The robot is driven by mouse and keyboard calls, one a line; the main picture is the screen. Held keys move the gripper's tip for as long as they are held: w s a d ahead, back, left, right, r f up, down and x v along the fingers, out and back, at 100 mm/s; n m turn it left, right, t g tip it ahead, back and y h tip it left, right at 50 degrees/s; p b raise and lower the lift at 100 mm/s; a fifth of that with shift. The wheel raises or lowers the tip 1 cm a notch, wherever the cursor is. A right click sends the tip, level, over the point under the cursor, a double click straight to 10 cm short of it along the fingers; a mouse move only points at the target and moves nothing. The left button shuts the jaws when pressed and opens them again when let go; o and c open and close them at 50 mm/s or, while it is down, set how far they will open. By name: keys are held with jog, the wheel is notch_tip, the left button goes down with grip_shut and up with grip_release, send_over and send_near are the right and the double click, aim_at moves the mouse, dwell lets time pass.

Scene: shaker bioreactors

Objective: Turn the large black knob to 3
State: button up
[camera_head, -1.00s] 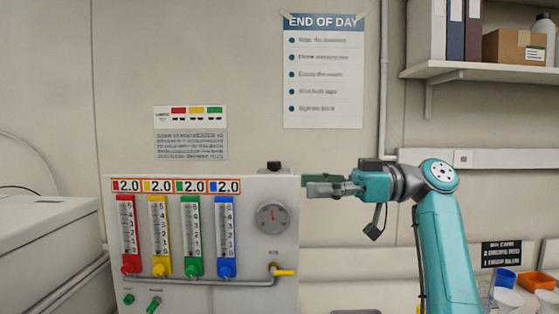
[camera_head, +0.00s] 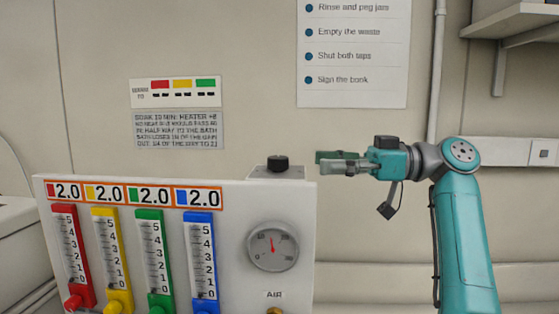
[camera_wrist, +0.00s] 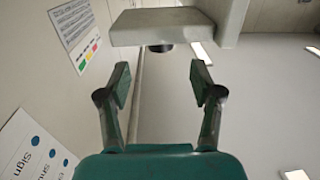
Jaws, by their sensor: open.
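A black knob (camera_head: 278,163) stands on top of a small grey block (camera_head: 290,173) at the top right of the white panel (camera_head: 290,215). Its number marks cannot be read. My gripper (camera_head: 322,162) is level with the knob, just to its right in the picture, open and empty, fingers pointing left. In the wrist view the scene looks upside down. The knob (camera_wrist: 160,48) sticks out below the block (camera_wrist: 165,27), centred beyond the gap between the open fingers (camera_wrist: 160,80). The fingers do not appear to touch it.
Red, yellow, green and blue flow tubes (camera_head: 200,255) stand on the panel's left, under readouts of 2.0 (camera_head: 135,194). A round gauge (camera_head: 272,246) sits below the knob. A notice (camera_head: 178,130) and a list (camera_head: 352,55) hang on the wall behind.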

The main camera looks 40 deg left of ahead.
aim_at(278, 157)
jog(key=x, duration=0.9)
jog(key=shift+s, duration=0.1)
jog(key=c, duration=1.2)
jog(key=shift+o, duration=0.2)
jog(key=shift+m+t+y, duration=1)
jog(key=shift+m+t, duration=0.5)
jog(key=shift+t, duration=0.6)
jog(key=o, duration=1.2)
jog(key=shift+c, duration=0.2)
jog(key=v, duration=1.2)
